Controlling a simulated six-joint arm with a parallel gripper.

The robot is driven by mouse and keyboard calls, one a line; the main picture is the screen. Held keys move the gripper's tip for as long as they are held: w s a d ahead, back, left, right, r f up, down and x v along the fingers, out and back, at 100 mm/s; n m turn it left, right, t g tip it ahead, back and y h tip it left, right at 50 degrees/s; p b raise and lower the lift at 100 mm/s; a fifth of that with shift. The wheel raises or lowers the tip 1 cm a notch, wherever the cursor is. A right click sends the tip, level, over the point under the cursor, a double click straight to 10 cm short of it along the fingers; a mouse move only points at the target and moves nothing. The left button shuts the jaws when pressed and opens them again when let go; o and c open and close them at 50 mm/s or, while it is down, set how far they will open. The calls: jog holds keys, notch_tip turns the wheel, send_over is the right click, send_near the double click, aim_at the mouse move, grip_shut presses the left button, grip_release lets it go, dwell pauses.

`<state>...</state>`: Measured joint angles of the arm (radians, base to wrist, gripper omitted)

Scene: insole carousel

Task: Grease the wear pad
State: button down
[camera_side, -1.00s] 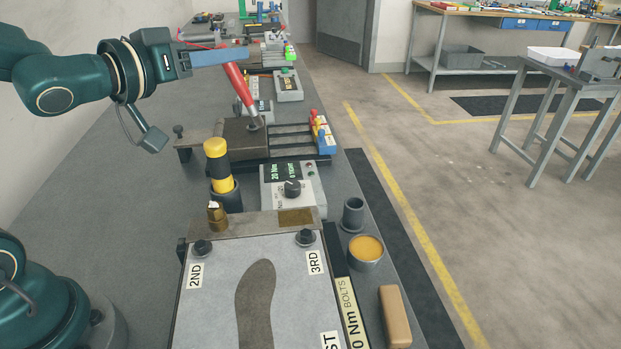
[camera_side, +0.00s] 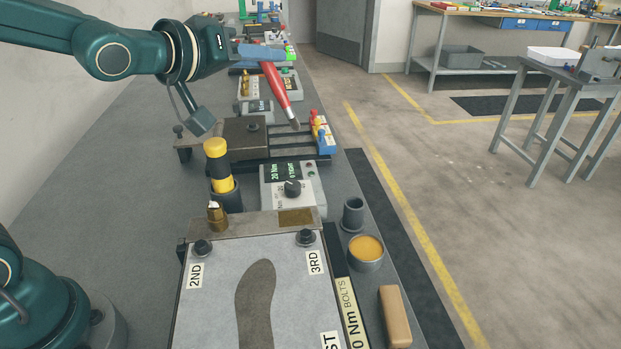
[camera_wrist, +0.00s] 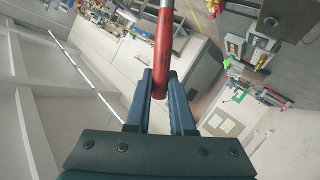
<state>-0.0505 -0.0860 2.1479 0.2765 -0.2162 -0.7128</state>
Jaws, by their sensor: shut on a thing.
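My gripper (camera_side: 262,53) is shut on a brush with a red handle (camera_side: 275,87), high above the bench. The brush slants down to the right, its tip above the rails behind the control box. In the wrist view the red handle (camera_wrist: 162,60) sits between the two blue fingers of my gripper (camera_wrist: 160,88). A round tin of amber grease (camera_side: 366,248) stands at the bench's right edge, apart from the brush. A brownish rectangular patch (camera_side: 296,217), seemingly the wear pad, lies on the metal strip at the fixture's back edge.
A yellow-and-black tool (camera_side: 217,165) stands upright in a holder left of the control box (camera_side: 290,190). A dark empty cup (camera_side: 353,214) stands behind the tin, and a tan block (camera_side: 395,316) lies in front. Red, yellow and blue pieces (camera_side: 323,135) sit by the rails.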

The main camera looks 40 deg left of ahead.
jog(key=d+f+m+g+h, duration=0.1)
jog(key=d+f+h, duration=0.1)
jog(key=d+f, duration=0.4)
jog(key=d+f+g+h, duration=0.1)
jog(key=d+f, duration=0.2)
jog(key=d, duration=0.5)
notch_tip(320, 180, down, 6)
jog(key=shift+w+f, duration=0.2)
jog(key=shift+w, duration=0.2)
jog(key=shift+d+f, duration=0.1)
jog(key=shift+f, duration=0.75)
dwell(1.5)
jog(key=shift+r, duration=0.1)
notch_tip(320, 180, up, 7)
dwell(0.7)
dwell(0.4)
